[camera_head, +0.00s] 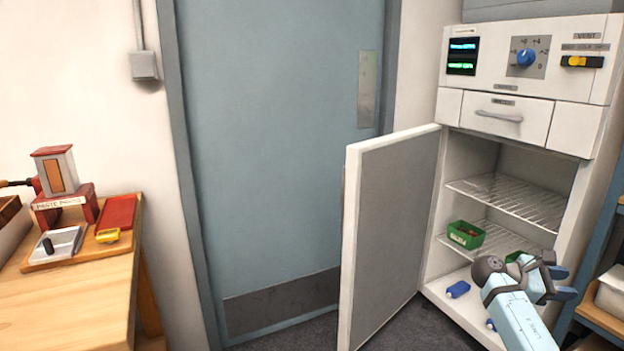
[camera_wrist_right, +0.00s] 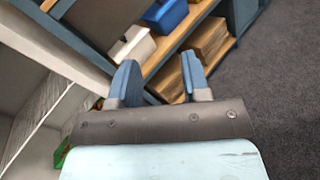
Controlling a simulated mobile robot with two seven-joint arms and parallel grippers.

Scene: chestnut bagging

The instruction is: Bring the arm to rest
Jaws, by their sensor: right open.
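My right gripper (camera_head: 562,283) is in front of the open cabinet at the lower right of the head view. Its fingers point right, away from the shelves. In the right wrist view its two blue fingers (camera_wrist_right: 158,75) are apart with nothing between them. My right arm's pale blue link reaches up from the bottom edge. My left gripper is in neither view.
The white cabinet (camera_head: 448,107) has its door (camera_head: 392,230) swung open to the left. A green bin (camera_head: 466,235) sits on its lower wire shelf. A blue item (camera_head: 458,289) lies on the cabinet floor. A wooden rack (camera_wrist_right: 165,65) stands close to the right gripper.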

